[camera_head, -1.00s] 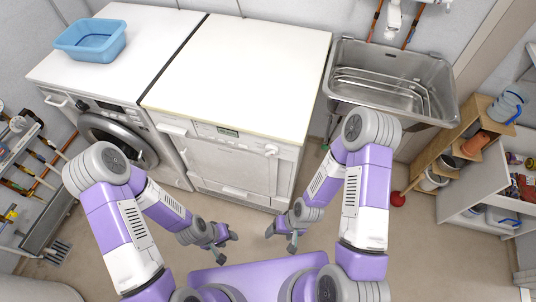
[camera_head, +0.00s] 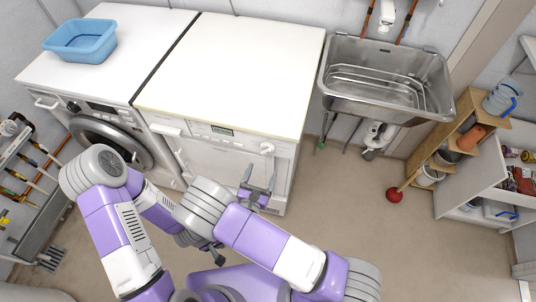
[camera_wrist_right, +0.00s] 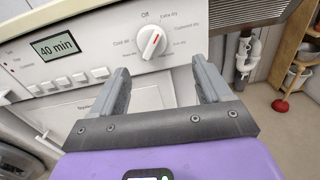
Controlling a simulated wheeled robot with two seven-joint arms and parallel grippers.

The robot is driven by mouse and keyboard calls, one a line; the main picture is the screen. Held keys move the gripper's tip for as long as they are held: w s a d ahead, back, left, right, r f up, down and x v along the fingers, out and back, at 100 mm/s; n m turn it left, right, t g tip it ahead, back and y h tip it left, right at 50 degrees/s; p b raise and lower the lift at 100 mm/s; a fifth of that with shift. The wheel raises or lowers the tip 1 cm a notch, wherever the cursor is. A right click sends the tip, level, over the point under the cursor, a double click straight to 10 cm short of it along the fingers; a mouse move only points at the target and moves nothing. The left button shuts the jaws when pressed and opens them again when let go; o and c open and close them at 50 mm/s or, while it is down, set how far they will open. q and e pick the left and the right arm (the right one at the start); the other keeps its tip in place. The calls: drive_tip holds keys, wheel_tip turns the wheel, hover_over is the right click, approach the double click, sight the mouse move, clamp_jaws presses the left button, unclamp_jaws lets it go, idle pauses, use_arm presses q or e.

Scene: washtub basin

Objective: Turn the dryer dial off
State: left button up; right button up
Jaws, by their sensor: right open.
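The dryer (camera_head: 235,165) is the white appliance in the middle of the head view. Its round white dial (camera_head: 267,148) is at the right end of the front panel. In the right wrist view the dial (camera_wrist_right: 152,44) has a red mark tilted up and right, with "Off" printed above it and "Extra dry" to the upper right. My right gripper (camera_head: 259,182) is open and empty, just below and in front of the dial. In the right wrist view the dial shows between and beyond its fingers (camera_wrist_right: 160,66). My left gripper (camera_head: 217,257) is mostly hidden behind my right arm.
The dryer's display (camera_wrist_right: 54,46) reads 40 min, with buttons below it. A washing machine (camera_head: 110,140) with a blue basin (camera_head: 80,42) on top stands at the left. A steel sink (camera_head: 385,85) is at the right, with pipes below it. Shelves and a red plunger (camera_head: 395,195) stand farther right.

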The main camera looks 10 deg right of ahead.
sight(265, 153)
drive_tip(key=shift+n+t, duration=0.3)
drive_tip(key=x, duration=0.5)
drive_tip(key=a+b+x, duration=0.1)
drive_tip(key=x, duration=0.1)
drive_tip(key=shift+w+d+r, duration=0.15)
drive_tip(key=shift+w, duration=0.25)
drive_tip(key=c, duration=1)
drive_tip(key=shift+c, duration=0.2)
